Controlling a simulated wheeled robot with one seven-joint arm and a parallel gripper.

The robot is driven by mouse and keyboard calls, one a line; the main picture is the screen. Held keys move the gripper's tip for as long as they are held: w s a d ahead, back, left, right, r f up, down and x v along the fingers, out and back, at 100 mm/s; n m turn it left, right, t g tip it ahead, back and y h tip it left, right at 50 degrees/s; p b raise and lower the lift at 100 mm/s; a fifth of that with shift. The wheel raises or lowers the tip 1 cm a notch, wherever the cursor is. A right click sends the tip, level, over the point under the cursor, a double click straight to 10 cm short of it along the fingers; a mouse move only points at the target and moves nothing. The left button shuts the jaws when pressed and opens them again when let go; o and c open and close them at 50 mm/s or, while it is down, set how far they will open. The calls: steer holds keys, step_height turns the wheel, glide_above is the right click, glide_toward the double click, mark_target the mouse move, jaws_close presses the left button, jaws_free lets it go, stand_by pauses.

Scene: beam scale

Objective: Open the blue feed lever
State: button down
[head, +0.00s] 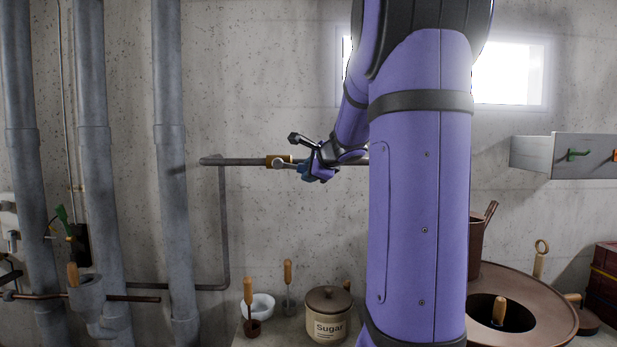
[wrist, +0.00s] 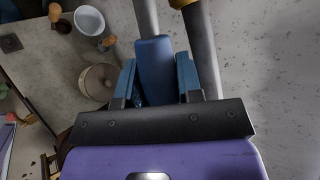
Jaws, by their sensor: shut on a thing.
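The blue feed lever (wrist: 154,62) shows in the wrist view as a blue handle on a grey shaft. My gripper (wrist: 157,75) has one blue finger on each side of the handle and is shut on it. In the head view my gripper (head: 316,173) is at the wall pipe, just right of a brass fitting (head: 279,160). There the lever is mostly hidden by my gripper, and the lever's exact angle is hard to tell.
A grey horizontal pipe (head: 235,161) runs along the wall behind my gripper. Below are a sugar jar (head: 327,318), a white bowl (head: 260,306) and wooden-handled tools. Thick vertical pipes (head: 170,200) stand at left. A grey drawer (head: 580,155) juts out at right.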

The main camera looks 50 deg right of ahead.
steer(key=shift+r, duration=0.35)
steer(key=shift+n+g, duration=0.3)
steer(key=c, duration=1.1)
jaws_free()
steer(key=shift+s+r, duration=0.1)
steer(key=shift+s, duration=0.05)
steer(key=v, duration=1)
steer(key=shift+s+a, duration=0.2)
steer(key=shift+s, duration=0.05)
steer(key=shift+r, duration=0.1)
